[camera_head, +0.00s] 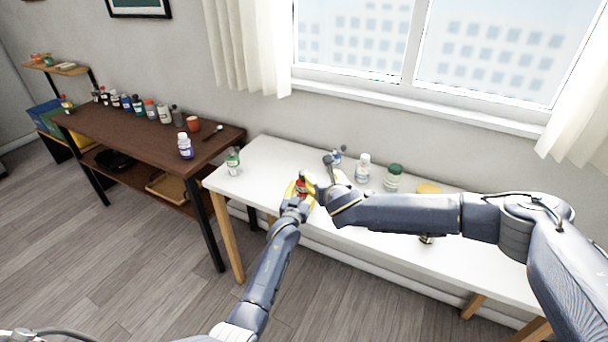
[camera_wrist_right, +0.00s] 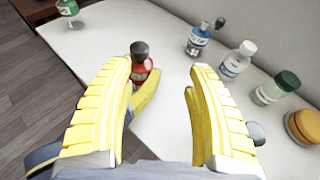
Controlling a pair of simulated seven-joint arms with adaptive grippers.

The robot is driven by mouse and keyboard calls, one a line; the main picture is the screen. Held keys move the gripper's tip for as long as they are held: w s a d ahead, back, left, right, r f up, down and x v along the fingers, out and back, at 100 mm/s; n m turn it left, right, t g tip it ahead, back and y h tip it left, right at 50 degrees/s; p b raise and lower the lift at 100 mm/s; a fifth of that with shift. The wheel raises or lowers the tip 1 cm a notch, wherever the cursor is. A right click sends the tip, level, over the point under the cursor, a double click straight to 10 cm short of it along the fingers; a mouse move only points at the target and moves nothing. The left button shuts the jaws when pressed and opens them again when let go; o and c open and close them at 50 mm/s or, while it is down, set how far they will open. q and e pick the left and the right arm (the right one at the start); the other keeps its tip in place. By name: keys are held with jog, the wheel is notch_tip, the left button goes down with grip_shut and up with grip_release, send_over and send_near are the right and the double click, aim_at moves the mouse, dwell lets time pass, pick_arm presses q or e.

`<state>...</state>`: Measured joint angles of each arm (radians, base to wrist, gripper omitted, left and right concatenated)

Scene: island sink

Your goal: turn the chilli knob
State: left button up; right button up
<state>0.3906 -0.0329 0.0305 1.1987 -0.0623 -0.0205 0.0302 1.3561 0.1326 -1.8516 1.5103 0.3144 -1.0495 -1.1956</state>
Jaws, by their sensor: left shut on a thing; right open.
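A red chilli bottle (camera_wrist_right: 140,72) with a dark grey knob (camera_wrist_right: 139,48) on top shows in the right wrist view, left of centre; it also shows small in the head view (camera_head: 302,187). My left gripper (camera_head: 300,189) is shut on the bottle, and one yellow finger shows beside it in the wrist view. The bottle looks roughly upright. My right gripper (camera_wrist_right: 160,67) is open, its fingers spread wide. Its left finger is near the bottle in the picture and covers part of it. The knob is not between the right fingers.
The white table (camera_head: 262,158) holds a green-capped shaker (camera_head: 232,161), a blue-labelled bottle (camera_wrist_right: 198,40), a white-capped bottle (camera_head: 362,167), a green-lidded jar (camera_head: 393,178) and an orange-lidded jar (camera_wrist_right: 303,126). A brown shelf table (camera_head: 120,125) with several bottles stands to the left.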

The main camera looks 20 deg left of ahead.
aim_at(304, 173)
jog(key=shift+n+g+y, duration=0.4)
jog(key=shift+n+y, duration=0.1)
jog(key=shift+s+a+f+x, duration=0.1)
jog(key=shift+s+a+x, duration=0.2)
jog(key=shift+x, duration=1.7)
jog(key=shift+s+a+f+x, duration=0.1)
jog(key=shift+s+a+x, duration=0.25)
jog(key=shift+x, duration=1.65)
jog(key=shift+s+a+f+x, duration=0.15)
jog(key=shift+a+x, duration=0.2)
jog(key=shift+x, duration=1.6)
jog(key=shift+r, duration=0.1)
jog(key=c, duration=1.2)
